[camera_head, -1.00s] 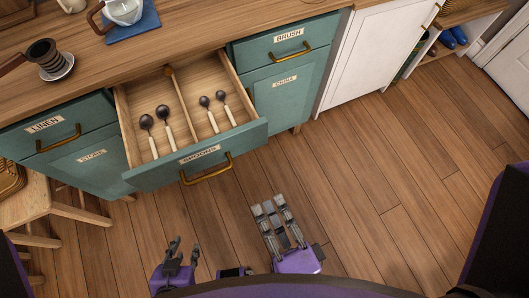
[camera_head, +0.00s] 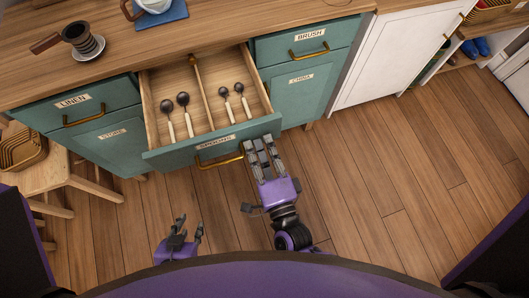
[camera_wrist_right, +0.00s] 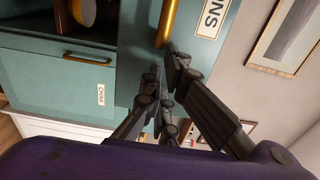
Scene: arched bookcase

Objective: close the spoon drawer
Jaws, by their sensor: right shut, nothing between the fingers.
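The spoon drawer (camera_head: 152,118), labelled SPOONS, stands well open from the teal cabinet, its front (camera_head: 170,158) carrying a brass handle (camera_head: 220,162). Several dark-headed spoons (camera_head: 183,112) lie inside, on both sides of a divider. My right gripper (camera_head: 260,146) is shut and empty, its fingertips at the right part of the drawer front, right of the handle. In the right wrist view the shut fingers (camera_wrist_right: 163,72) are close to the teal front, below the brass handle (camera_wrist_right: 168,22); contact is unclear. My left gripper (camera_head: 187,226) is open and empty, low and away from the drawer.
The LINEN drawer (camera_head: 98,103) and BRUSH drawer (camera_head: 285,46) on either side are shut. A wooden stool (camera_head: 60,168) stands at the left. The counter above holds a dark cup on a saucer (camera_head: 88,49) and a pot on a blue cloth (camera_head: 165,17). Floor at right is clear.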

